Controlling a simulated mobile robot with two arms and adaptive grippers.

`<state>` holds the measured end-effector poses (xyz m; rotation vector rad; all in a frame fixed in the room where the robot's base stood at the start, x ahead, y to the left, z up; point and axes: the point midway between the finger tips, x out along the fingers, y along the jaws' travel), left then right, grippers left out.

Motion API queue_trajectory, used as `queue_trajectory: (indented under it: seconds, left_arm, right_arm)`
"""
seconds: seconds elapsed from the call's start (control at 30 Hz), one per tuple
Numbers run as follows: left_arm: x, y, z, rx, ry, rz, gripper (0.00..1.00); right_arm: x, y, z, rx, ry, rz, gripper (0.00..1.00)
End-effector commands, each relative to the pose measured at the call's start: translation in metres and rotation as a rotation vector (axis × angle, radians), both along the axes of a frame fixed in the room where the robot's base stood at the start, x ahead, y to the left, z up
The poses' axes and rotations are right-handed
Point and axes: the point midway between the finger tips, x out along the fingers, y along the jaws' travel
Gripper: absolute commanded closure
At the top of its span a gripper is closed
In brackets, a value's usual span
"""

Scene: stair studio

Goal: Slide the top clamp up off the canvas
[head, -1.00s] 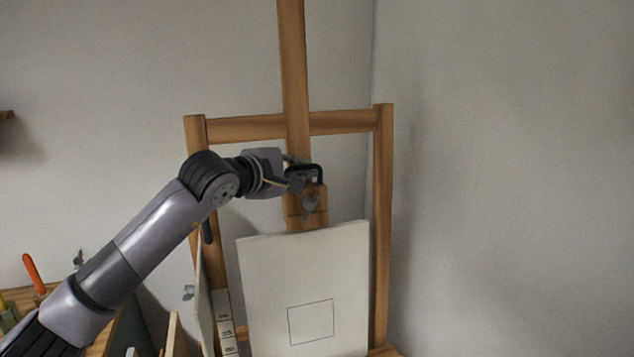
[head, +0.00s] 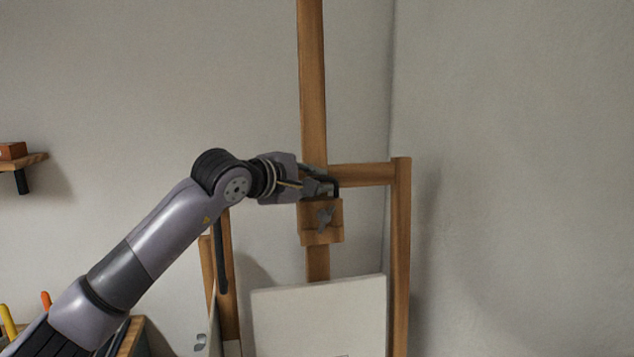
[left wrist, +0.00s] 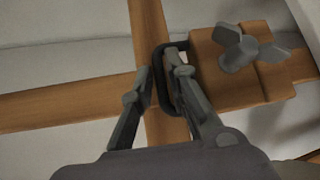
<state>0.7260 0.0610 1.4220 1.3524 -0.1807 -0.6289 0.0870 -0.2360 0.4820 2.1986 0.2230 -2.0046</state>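The top clamp (head: 313,232) is a wooden block with a grey wing knob and a black loop handle. It sits on the easel's upright mast, above the white canvas (head: 325,312), with bare mast between them. My left gripper (head: 327,188) is at the handle on top of the block. In the left wrist view the black handle (left wrist: 158,82) is between the fingertips, with one finger inside the loop and one outside; the gripper appears shut on it. The wing knob (left wrist: 238,50) shows beside the fingers. My right gripper is not in view.
The mast (head: 312,80) above the clamp is clear. A small wall shelf (head: 30,162) is at the far left, and tool handles (head: 8,320) stand at the lower left.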

Motion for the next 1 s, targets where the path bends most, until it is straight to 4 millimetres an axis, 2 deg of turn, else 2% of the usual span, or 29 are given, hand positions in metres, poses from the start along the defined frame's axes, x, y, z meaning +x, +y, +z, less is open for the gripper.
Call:
queue_trajectory:
  seconds: [0.17, 0.57, 0.67, 1.0]
  left_arm:
    - [0.000, 0.000, -0.001, 0.000, 0.002, 0.000, 0.71]
    - [-0.006, 0.003, 0.000, 0.000, 0.002, -0.001, 0.70]
    - [-0.017, 0.012, 0.004, 0.000, 0.001, 0.000, 0.70]
    - [-0.075, 0.048, 0.020, 0.002, 0.000, 0.001, 0.70]
  right_arm:
    - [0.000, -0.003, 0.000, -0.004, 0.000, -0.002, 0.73]
    - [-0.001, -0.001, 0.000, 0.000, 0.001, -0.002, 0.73]
    - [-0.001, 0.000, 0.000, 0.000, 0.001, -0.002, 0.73]
    - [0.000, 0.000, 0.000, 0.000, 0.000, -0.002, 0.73]
